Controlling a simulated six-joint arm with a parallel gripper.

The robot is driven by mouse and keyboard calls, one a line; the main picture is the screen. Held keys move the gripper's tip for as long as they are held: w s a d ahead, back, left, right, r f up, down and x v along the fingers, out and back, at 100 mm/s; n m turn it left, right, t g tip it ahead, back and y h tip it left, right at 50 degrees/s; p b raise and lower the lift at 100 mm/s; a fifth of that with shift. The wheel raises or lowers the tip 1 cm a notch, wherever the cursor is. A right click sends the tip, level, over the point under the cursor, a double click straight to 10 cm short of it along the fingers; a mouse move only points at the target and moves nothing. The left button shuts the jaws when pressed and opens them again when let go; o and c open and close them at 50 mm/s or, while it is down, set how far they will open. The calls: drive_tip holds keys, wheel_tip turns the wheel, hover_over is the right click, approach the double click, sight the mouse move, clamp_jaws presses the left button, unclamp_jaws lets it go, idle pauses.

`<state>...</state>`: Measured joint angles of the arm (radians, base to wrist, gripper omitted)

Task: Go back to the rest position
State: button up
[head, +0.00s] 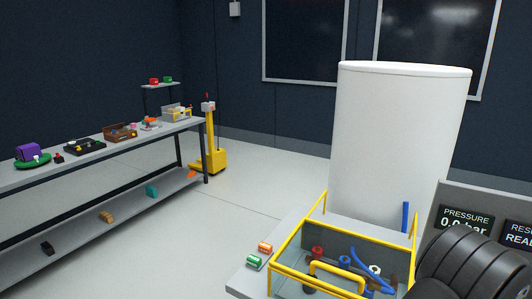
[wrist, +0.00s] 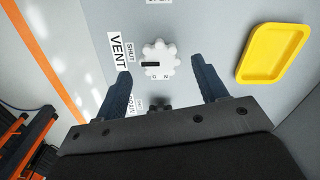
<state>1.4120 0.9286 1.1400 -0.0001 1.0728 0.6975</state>
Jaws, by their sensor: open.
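My gripper (wrist: 161,68) shows in the wrist view with its two dark fingers spread apart and nothing held between them. A white scalloped knob (wrist: 165,55) on a grey panel (wrist: 215,25) lies ahead of the fingertips, between them in the picture; I cannot tell how far off it is. A black mark on the knob lies on its left side, towards the word SHUT. A VENT label (wrist: 118,50) is beside it. My gripper is not seen in the head view.
A yellow tray-like piece (wrist: 275,53) is at the right of the wrist view. In the head view, a white tank (head: 400,140) stands behind a yellow-framed clear box (head: 300,250). A pressure display (head: 465,220) is at the right. A long bench (head: 90,163) is at the left, with clear floor between.

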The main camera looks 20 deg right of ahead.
wheel_tip(320, 180, up, 15)
wheel_tip(320, 180, down, 18)
drive_tip(key=shift+r, duration=0.25)
drive_tip(key=shift+f+n, duration=0.15)
drive_tip(key=shift+n, duration=0.15)
drive_tip(key=n, duration=0.3)
drive_tip(key=shift+n, duration=0.4)
drive_tip(key=n, duration=0.8)
drive_tip(key=shift+n, duration=2.2)
drive_tip(key=shift+m, duration=0.3)
